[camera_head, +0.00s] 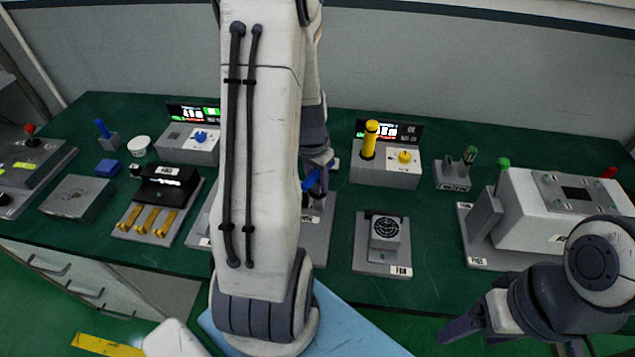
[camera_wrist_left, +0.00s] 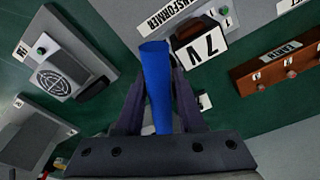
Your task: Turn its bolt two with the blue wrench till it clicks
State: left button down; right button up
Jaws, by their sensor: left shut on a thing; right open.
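My left gripper (camera_head: 318,182) is shut on the blue wrench (camera_head: 308,183), above the middle of the green bench. In the left wrist view the wrench (camera_wrist_left: 156,85) is a blue bar between the dark fingers of the left gripper (camera_wrist_left: 158,72), pointing away from the wrist. Its far end is close to a dark block with a "7 V" label (camera_wrist_left: 207,42), but I cannot tell if they touch. A brown strip (camera_wrist_left: 280,70) with small round heads and labels lies to the right; I cannot tell which is bolt two. My right gripper (camera_head: 465,325) is open at lower right.
A grey panel labelled TRANSFORMER (camera_wrist_left: 165,18) is at the top. A fan unit (camera_head: 385,240) and a large white machine (camera_head: 560,205) stand right of my left arm. A yellow-handled box (camera_head: 385,170) is behind. My left arm hides the bench's middle.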

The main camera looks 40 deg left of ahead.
pick_arm(q)
jog(key=shift+a+f+m+b, duration=0.1)
jog(key=shift+m+b, duration=0.75)
jog(key=shift+m, duration=0.85)
jog(key=shift+r+n+p, duration=0.2)
jog(key=shift+n+p, duration=0.1)
jog(key=shift+n, duration=0.4)
jog(key=shift+n+p, duration=0.8)
jog(key=shift+n, duration=0.4)
jog(key=shift+f+n, duration=0.1)
jog(key=shift+n, duration=0.3)
